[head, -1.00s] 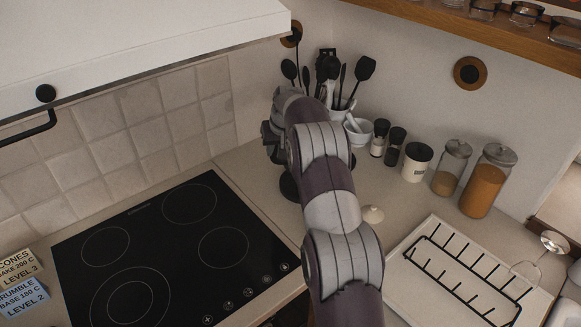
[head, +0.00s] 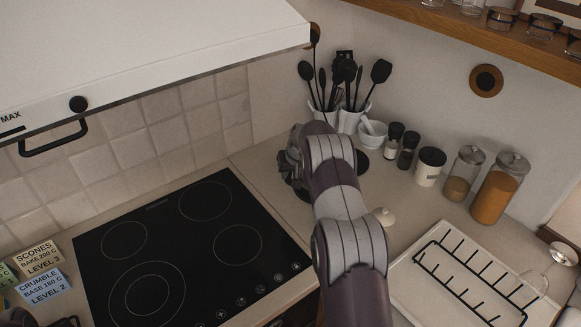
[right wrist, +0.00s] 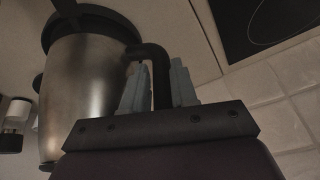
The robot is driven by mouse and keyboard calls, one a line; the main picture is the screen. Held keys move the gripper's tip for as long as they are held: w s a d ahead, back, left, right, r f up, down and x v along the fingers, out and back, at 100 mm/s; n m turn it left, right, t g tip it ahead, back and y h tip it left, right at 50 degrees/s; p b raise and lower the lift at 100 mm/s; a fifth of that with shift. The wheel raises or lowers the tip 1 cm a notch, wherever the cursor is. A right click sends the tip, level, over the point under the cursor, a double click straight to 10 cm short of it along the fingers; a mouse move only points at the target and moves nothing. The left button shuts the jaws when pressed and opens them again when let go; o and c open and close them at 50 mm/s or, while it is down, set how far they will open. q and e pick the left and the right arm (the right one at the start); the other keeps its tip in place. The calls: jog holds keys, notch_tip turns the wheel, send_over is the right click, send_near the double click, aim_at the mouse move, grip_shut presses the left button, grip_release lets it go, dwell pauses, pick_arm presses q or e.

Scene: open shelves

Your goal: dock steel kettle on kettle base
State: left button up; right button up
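The steel kettle (right wrist: 85,85) shows in the right wrist view, with a brushed body, a black band at one end and a black handle (right wrist: 158,68). My right gripper (right wrist: 157,85) has one finger on each side of that handle and is shut on it. In the head view my right gripper (head: 296,165) is over the counter beside the hob, and my arm hides most of the kettle. Dark round edges (head: 303,193) show beneath and right of the arm; I cannot tell whether they belong to the kettle or its base, or whether the two touch.
A black hob (head: 185,245) lies to the left. Utensil pots (head: 350,118), a mortar (head: 373,133), mills (head: 400,145), a mug (head: 430,165) and jars (head: 495,190) stand behind and right. A dish rack (head: 470,275) is at lower right. A hood (head: 150,45) overhangs the hob.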

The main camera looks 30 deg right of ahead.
jog(key=o, duration=0.3)
jog(key=shift+s, duration=0.1)
jog(key=shift+r, duration=0.1)
